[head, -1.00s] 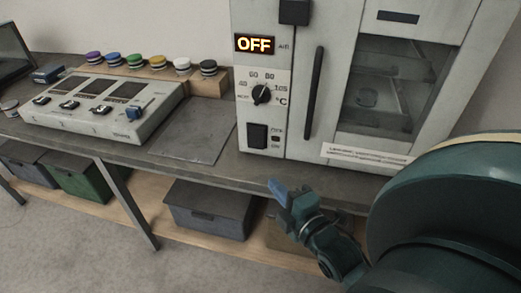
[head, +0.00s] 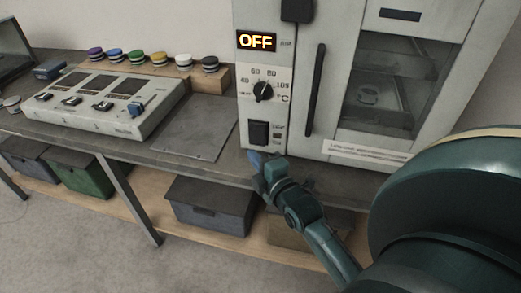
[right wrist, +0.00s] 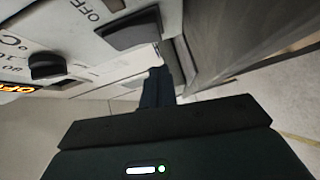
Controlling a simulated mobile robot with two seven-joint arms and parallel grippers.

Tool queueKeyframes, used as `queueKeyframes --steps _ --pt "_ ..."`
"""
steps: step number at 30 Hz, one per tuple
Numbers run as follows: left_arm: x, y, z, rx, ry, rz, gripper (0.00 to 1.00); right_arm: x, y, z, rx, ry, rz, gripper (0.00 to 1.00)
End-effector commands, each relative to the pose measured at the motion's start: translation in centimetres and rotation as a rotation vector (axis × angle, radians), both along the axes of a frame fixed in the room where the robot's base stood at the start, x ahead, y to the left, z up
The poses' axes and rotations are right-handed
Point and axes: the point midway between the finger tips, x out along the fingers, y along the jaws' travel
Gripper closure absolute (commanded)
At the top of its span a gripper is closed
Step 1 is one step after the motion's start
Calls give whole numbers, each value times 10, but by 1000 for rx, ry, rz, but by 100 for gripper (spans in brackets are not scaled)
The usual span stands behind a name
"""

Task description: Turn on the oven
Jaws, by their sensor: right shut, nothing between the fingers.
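The oven (head: 272,60) is a pale cabinet on the bench, and its display (head: 256,41) reads OFF. Below the display are a black dial (head: 263,91) and a black rocker switch (head: 258,133). My right gripper (head: 256,160) is shut and empty, its blue fingertips just below the switch, near the panel's bottom edge. In the right wrist view the shut fingers (right wrist: 158,88) point toward the panel, beside the switch (right wrist: 132,30). The dial (right wrist: 47,66) also shows there. I cannot tell whether the fingertips touch the panel. My left gripper is out of view.
The oven door has a long dark handle (head: 316,90) right of the panel. A control box (head: 105,103) and several coloured discs on a wooden block (head: 205,80) stand to the left. A flat grey plate (head: 195,127) lies between. Bins (head: 212,204) sit on the lower shelf.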

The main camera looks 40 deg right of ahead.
Motion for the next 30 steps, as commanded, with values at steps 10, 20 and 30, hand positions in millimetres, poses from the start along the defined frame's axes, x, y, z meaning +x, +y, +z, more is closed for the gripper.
queueKeyframes --steps 10,20,30 --pt "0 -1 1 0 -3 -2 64 21 -29 -5 -4 0 -2 100" --pt "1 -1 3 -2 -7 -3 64 21 -30 -5 -4 0 -2 100" --pt "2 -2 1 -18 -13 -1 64 26 -35 -8 -50 -39 -4 100"
